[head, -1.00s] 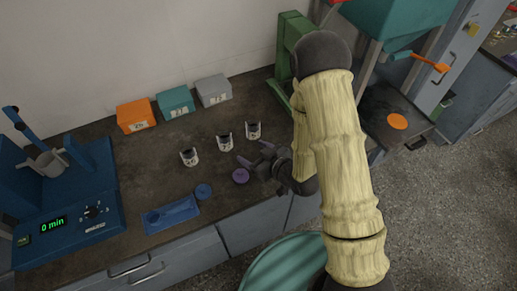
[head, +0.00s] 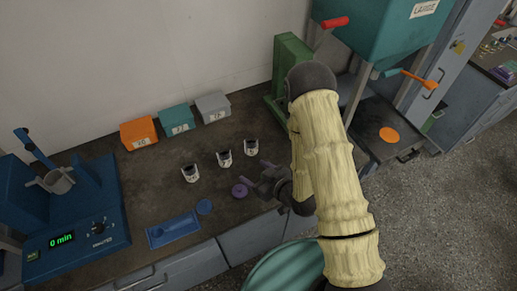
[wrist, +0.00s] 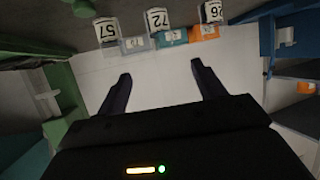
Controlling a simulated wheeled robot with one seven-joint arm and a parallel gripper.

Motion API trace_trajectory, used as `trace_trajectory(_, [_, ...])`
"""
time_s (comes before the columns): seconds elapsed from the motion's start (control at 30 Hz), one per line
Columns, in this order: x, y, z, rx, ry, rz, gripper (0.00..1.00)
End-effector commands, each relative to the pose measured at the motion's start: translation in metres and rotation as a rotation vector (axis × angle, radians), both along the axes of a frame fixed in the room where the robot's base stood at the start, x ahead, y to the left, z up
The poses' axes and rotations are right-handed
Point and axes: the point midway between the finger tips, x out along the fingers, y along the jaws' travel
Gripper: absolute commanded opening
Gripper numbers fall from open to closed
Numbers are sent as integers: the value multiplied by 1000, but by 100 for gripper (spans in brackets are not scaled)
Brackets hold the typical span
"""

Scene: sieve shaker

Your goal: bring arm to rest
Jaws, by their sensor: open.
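My arm comes in from the lower right and hides part of the bench. Three labelled cups stand in a row, at left (head: 190,173), middle (head: 224,158) and right (head: 251,147). They also show along the top edge of the wrist view, which is upside down.
Orange (head: 139,133), teal (head: 177,119) and grey (head: 213,107) boxes stand by the wall. Green equipment (head: 290,62) stands behind my arm.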

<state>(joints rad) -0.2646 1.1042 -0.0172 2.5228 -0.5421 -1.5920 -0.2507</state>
Motion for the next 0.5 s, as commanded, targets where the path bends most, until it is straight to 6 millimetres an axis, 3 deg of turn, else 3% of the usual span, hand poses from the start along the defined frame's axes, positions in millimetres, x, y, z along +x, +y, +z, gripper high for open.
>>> trace_trajectory(0.3, [4, -3, 3, -18, 6, -8, 69])
trace_trajectory(0.5, [24, -25, 17, -131, 60, -69, 69])
